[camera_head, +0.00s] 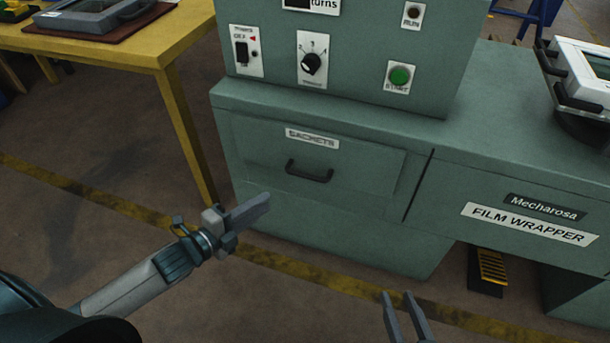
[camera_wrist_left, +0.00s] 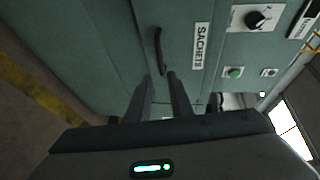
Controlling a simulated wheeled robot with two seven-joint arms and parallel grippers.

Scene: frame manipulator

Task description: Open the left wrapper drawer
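The left wrapper drawer (camera_head: 260,150) is a grey-green front labelled SACHETS, and it looks closed. Its black bar handle (camera_head: 309,172) sits below the label; the handle also shows in the left wrist view (camera_wrist_left: 158,48), just beyond the fingertips. My left gripper (camera_head: 266,198) is in front of the drawer, left of and lower than the handle in the head view. Its fingers (camera_wrist_left: 159,76) are apart with nothing between them, and they do not hold the handle. My right gripper (camera_head: 397,295) shows only its fingers at the bottom edge, apart and empty.
The film wrapper cabinet (camera_head: 510,185) extends right, with a control panel (camera_head: 330,60) above the drawer. A yellow table (camera_head: 150,45) stands at the left, its leg near the cabinet's corner. A black and yellow pedal (camera_head: 490,270) is below right. The floor before the drawer is clear.

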